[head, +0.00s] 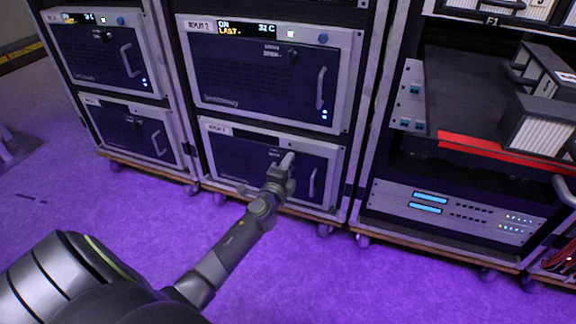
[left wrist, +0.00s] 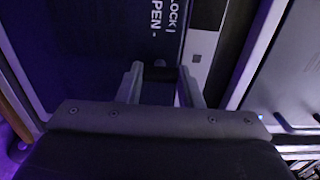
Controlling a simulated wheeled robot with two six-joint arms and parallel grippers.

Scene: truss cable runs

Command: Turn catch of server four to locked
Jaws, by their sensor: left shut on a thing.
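Server four (head: 230,150) is the lower dark-fronted unit in the middle rack, with a pale frame and a vertical handle (head: 312,184) at its right. My left gripper (head: 287,162) reaches up to the upper right part of its front. In the left wrist view its two fingers (left wrist: 160,88) stand against the dark panel, beside printed words reading LOCK and OPEN. The gripper is shut on the catch, which the fingers and gripper body hide, so I cannot tell how the catch is turned. My right gripper is not in view.
Above is another server (head: 240,85) with a lit display and its own catch. Two similar servers (head: 95,55) stand in the left rack. The right rack (head: 450,215) holds a wide unit and an equipment shelf with a red edge. The purple floor (head: 330,285) in front is clear.

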